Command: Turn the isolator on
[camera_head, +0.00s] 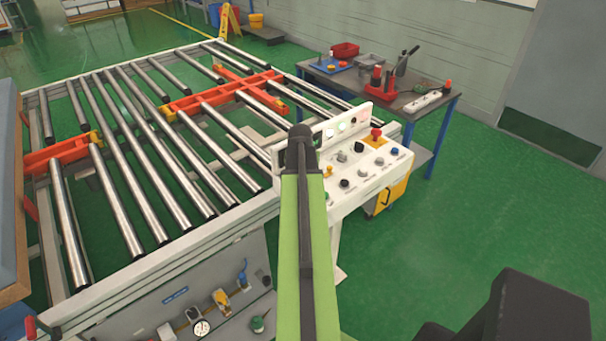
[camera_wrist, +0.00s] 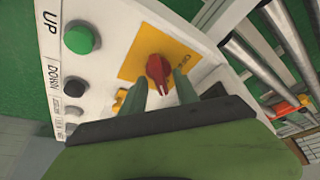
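The isolator is a red rotary knob (camera_wrist: 157,70) on a yellow square plate (camera_wrist: 132,66) in the wrist view. Its handle runs roughly up and down in the picture. Small lettering beside it is too blurred to read. In the head view, a red knob (camera_head: 376,134) stands on the white control panel (camera_head: 334,208). My gripper (camera_wrist: 160,80) is open, with one green finger on each side of the knob's lower part. A small gap shows on both sides; I cannot tell the depth. In the head view my arm hides the gripper.
A green button (camera_wrist: 79,39) and black button (camera_wrist: 75,87) sit left of the knob. A roller conveyor (camera_head: 150,255) lies left of the panel in the head view. A tool table (camera_head: 445,105) stands behind it. Green floor (camera_head: 480,220) is clear to the right.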

